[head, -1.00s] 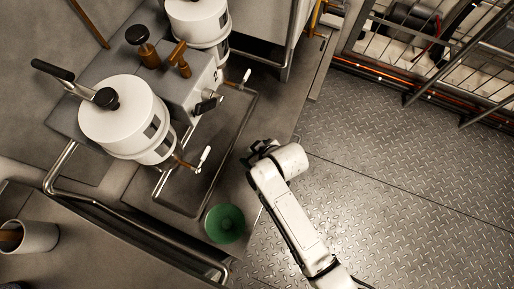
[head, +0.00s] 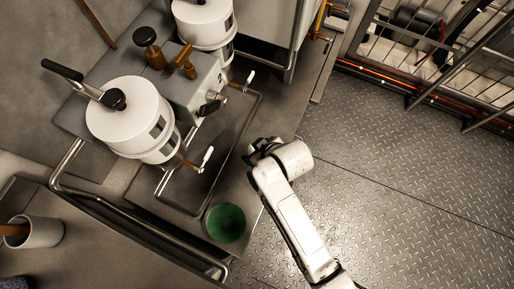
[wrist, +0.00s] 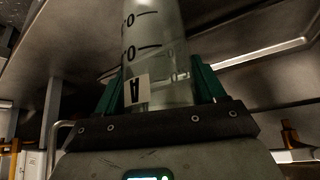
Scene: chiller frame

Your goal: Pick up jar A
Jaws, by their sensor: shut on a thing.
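Jar A (wrist: 157,50) is a clear glass cylinder with black graduation marks and a white label bearing the letter A, upside down in the wrist view. My gripper (wrist: 158,88) has its green fingers closed on both sides of the jar. The top of the jar runs out of the picture. In the head view my gripper (head: 259,152) is a dark shape at the arm's end, over the counter's edge. The jar cannot be made out there, and I cannot tell whether it touches a surface.
Two white dispensers (head: 130,115) (head: 203,20) with taps stand behind a recessed drip tray (head: 197,192). A grey pot (head: 38,231) is at the left. A wire rack (head: 440,50) is at upper right. The plated floor is clear.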

